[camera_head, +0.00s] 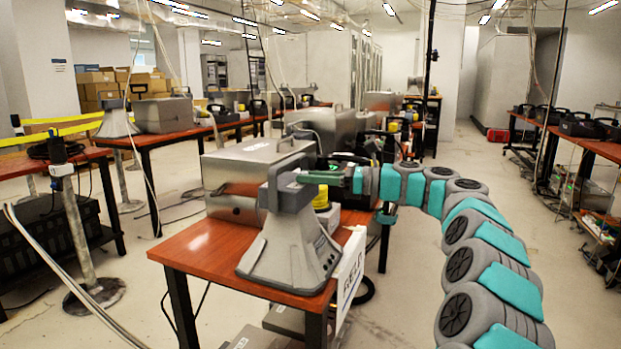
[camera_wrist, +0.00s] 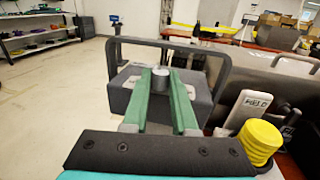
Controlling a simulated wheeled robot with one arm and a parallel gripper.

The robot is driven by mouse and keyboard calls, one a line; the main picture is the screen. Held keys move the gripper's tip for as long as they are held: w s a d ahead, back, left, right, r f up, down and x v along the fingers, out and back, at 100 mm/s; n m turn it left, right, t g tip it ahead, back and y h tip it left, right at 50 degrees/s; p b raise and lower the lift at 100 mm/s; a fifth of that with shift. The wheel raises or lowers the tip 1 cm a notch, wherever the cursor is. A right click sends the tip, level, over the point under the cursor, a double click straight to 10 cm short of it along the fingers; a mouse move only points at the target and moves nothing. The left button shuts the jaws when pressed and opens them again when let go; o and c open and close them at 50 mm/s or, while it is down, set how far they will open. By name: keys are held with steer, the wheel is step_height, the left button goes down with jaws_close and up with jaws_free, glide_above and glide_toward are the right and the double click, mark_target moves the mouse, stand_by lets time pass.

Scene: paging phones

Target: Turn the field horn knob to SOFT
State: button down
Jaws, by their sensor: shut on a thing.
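The field horn (camera_head: 290,245) is a grey device with a flared base and a top handle. It stands on the near end of a red-brown table (camera_head: 200,247). In the wrist view its grey housing (camera_wrist: 203,92) and dark handle frame (camera_wrist: 120,70) face me. A small round grey knob (camera_wrist: 160,80) sits between my two green fingers. My gripper (camera_head: 303,178) reaches in from the right at the horn's upper part and is shut on the knob; it also shows in the wrist view (camera_wrist: 168,76). I cannot read any SOFT marking or the knob's setting.
A large metal case (camera_head: 228,182) stands behind the horn. A yellow ribbed piece (camera_wrist: 257,140) and a white label card (camera_wrist: 248,108) are close by on the right in the wrist view. A white sign (camera_head: 350,267) hangs at the table's edge.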

steer(key=shift+w+f+n+g, duration=0.1)
steer(key=shift+n+g, duration=0.3)
steer(key=shift+g, duration=0.3)
steer(key=shift+w+f+n+g, duration=0.1)
steer(key=shift+n+g, duration=0.3)
steer(key=shift+g, duration=0.3)
steer(key=shift+r+n+g, duration=0.15)
steer(key=shift+n+g, duration=0.25)
steer(key=shift+g, duration=0.1)
steer(key=c, duration=0.7)
jaws_free()
